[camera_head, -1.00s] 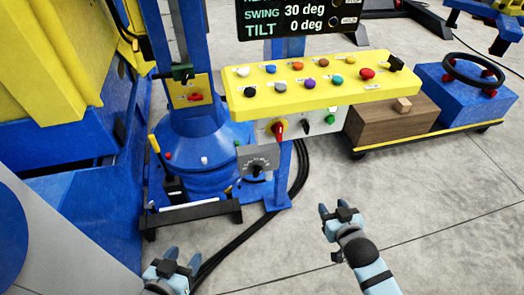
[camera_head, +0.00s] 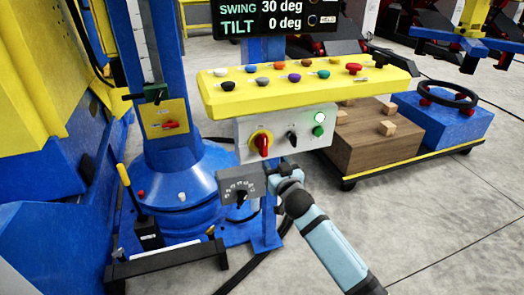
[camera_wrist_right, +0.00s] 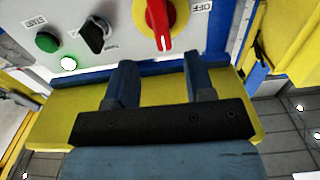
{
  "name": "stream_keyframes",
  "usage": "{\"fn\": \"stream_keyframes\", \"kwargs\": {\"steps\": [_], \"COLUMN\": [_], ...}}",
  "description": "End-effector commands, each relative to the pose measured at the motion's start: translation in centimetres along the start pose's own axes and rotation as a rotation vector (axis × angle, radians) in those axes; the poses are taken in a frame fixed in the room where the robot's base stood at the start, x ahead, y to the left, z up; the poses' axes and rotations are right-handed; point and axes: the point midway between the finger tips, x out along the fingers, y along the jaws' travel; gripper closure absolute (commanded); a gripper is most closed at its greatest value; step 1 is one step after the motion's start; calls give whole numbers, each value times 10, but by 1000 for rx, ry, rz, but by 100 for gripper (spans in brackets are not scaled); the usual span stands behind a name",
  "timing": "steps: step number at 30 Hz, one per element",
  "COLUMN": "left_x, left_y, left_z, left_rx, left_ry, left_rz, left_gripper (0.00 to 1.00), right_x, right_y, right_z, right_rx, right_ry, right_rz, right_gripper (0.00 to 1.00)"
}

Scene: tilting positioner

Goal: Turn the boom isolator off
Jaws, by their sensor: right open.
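A red rotary handle (camera_head: 263,145) on a yellow disc is on the front of the control box, under the yellow button panel; its red grip points roughly up and down. It also shows in the right wrist view (camera_wrist_right: 160,20), beside an "OFF" label. Another red handle (camera_head: 171,124) sits on a yellow plate on the blue column. I cannot read which one is the boom isolator. My right gripper (camera_head: 284,166) is just below the control box, apart from the red rotary handle. Its two fingers (camera_wrist_right: 160,72) are spread and empty in the wrist view. My left gripper is out of view.
The yellow button panel (camera_head: 310,84) overhangs the box. A black selector (camera_head: 292,138) and green button (camera_head: 318,131) are right of the red handle. A grey dial plate (camera_head: 241,185) stands close left of my right gripper.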

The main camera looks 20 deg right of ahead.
Motion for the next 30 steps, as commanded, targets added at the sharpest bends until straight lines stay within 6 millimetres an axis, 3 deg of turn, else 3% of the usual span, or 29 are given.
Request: {"fn": "stream_keyframes", "kwargs": {"steps": [9, 15, 27, 28, 30], "left_x": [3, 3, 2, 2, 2], "left_y": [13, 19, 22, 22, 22], "left_z": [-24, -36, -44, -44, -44], "left_rx": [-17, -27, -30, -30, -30], "left_ry": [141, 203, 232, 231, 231], "left_rz": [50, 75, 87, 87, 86], "left_gripper": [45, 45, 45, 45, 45], "right_x": [68, 94, 102, 102, 102], "right_y": [0, 0, -1, -1, -1], "right_z": [2, 2, 1, 1, 1], "right_rx": [-3, -1, 0, 0, 0], "right_ry": [1, -1, -2, -1, -1], "right_rz": [0, 0, -1, -1, -1], "right_gripper": [51, 51, 51, 53, 69]}}
